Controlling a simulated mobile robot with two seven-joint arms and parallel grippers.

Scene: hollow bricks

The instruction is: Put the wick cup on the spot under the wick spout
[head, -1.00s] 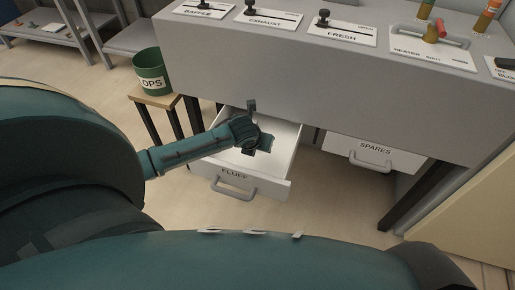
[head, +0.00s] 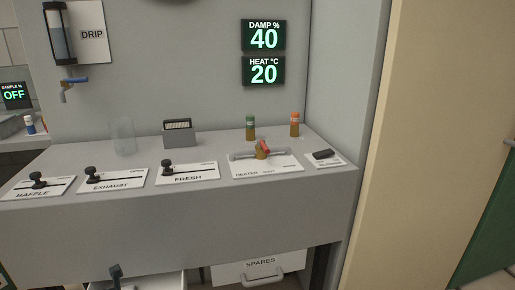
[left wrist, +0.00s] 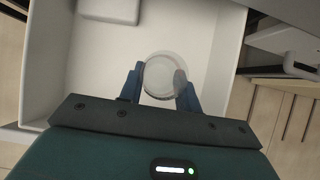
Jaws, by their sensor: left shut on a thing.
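My left gripper (left wrist: 158,73) is shut on a round, clear cup (left wrist: 161,82), one finger on each side of it, inside a white drawer (left wrist: 232,60). I cannot read a label on the cup, so I cannot tell for sure that it is the wick cup. A tap (head: 70,85) sits at the upper left beside a DRIP sign (head: 92,34). No spout marked wick and no spot under one can be made out. My right gripper is not in view.
A clear glass (head: 122,137) and a grey holder (head: 179,133) stand on the bench (head: 215,207) behind slider plates. Green-capped (head: 250,128) and orange-capped bottles (head: 294,125) stand at the back. A closed SPARES drawer (head: 262,270) is below. A whitish block (left wrist: 108,9) lies in the open drawer.

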